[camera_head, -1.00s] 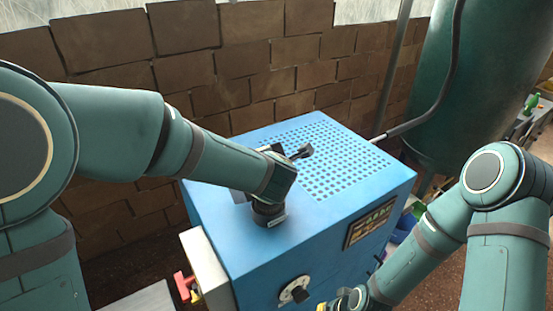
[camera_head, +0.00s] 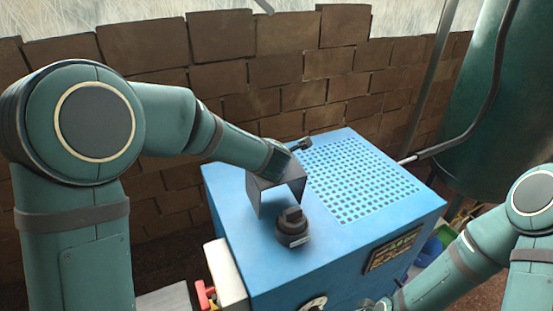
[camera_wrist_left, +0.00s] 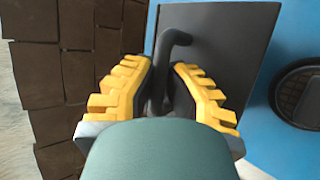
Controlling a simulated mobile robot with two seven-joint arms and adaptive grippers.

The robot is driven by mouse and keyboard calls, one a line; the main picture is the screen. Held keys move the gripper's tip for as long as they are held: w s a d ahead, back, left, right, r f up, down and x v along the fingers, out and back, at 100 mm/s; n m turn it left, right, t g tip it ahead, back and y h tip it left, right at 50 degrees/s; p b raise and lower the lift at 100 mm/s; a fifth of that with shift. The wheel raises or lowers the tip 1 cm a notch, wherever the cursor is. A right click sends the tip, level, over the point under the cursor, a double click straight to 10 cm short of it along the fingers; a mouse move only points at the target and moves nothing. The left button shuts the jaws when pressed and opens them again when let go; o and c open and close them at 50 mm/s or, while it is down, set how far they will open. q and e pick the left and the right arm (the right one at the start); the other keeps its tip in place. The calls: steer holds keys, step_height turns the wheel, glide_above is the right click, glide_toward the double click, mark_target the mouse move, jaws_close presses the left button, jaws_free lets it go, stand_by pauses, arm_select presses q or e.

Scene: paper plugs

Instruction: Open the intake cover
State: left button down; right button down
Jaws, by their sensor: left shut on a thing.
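The intake cover (camera_head: 268,190) is a dark grey panel on the left part of the blue machine's top. It stands up at a tilt from the top surface. In the left wrist view the flat panel (camera_wrist_left: 222,52) carries a dark bent handle (camera_wrist_left: 168,52). My left gripper (camera_wrist_left: 164,88) has its yellow fingers closed around this handle; in the head view its wrist hides the grip. My right gripper (camera_head: 376,304) is only partly in view at the bottom edge, low by the machine's front, and its fingers cannot be made out.
A round black knob (camera_head: 292,226) stands on the blue machine top (camera_head: 335,232) in front of the cover. A perforated grille (camera_head: 362,178) lies to the right. A small black fitting (camera_head: 302,144) sits behind. A brick wall (camera_head: 250,75) and a green tank (camera_head: 490,110) close off the back.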

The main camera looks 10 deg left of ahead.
arm_select(q)
steer(key=shift+w+r, duration=0.1)
stand_by(0.3)
steer(key=c, duration=1)
jaws_free()
steer(key=shift+c, duration=0.2)
steer(key=shift+o, duration=0.2)
steer(key=shift+f, duration=0.2)
steer(key=v, duration=1.2)
steer(key=shift+r, duration=0.15)
